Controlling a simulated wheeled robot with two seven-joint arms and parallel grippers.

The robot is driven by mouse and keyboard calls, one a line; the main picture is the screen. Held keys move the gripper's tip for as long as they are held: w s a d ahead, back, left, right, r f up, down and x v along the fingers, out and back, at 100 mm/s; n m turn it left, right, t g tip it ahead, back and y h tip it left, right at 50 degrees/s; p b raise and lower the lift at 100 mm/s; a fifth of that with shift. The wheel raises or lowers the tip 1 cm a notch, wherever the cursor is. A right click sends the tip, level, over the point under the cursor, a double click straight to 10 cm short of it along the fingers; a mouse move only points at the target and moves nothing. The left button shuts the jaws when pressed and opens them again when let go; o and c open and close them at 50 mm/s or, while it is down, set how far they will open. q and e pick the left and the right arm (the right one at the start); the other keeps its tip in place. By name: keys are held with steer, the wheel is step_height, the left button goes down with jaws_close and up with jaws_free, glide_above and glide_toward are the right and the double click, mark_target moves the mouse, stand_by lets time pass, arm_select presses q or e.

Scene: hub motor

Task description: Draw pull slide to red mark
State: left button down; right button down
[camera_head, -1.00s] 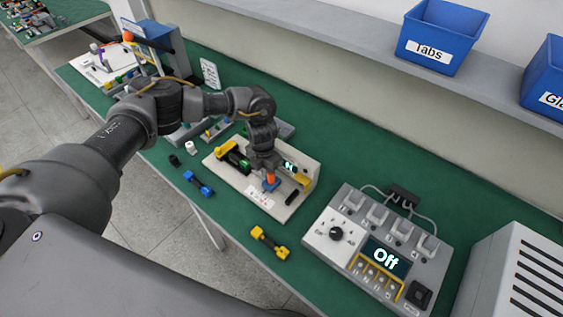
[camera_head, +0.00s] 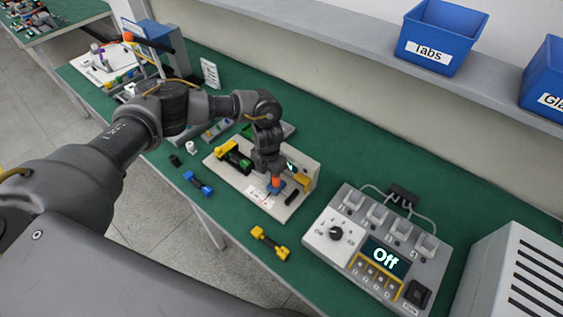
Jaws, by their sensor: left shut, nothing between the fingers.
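The pull slide fixture is a pale board (camera_head: 222,166) with an upright back plate, lying on the green bench. On it a small blue slide block (camera_head: 276,188) carries an orange-red knob (camera_head: 276,181). My left gripper (camera_head: 272,173) comes down from above, shut and empty, right at the knob; I cannot tell whether it touches. A small white label with red print (camera_head: 257,193) lies on the board beside the block. I cannot make out the red mark clearly. A black slot or bar (camera_head: 292,198) is at the right of the board. My right gripper is not in view.
A grey control box (camera_head: 340,255) reading "Off" stands to the right. A yellow-black part (camera_head: 270,243) and a blue part (camera_head: 198,183) lie near the bench's front edge. Blue bins (camera_head: 443,37) stand on the shelf behind. Green bench (camera_head: 385,165) is bare behind the board.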

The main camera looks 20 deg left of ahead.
arm_select(q)
steer(key=shift+w+a+b, duration=0.25)
steer(key=shift+a+b, duration=0.15)
steer(key=shift+a, duration=0.3)
steer(key=shift+r, duration=0.1)
step_height(320, 180, up, 8)
steer(key=p, duration=0.5)
steer(key=shift+p, duration=0.3)
stand_by(0.4)
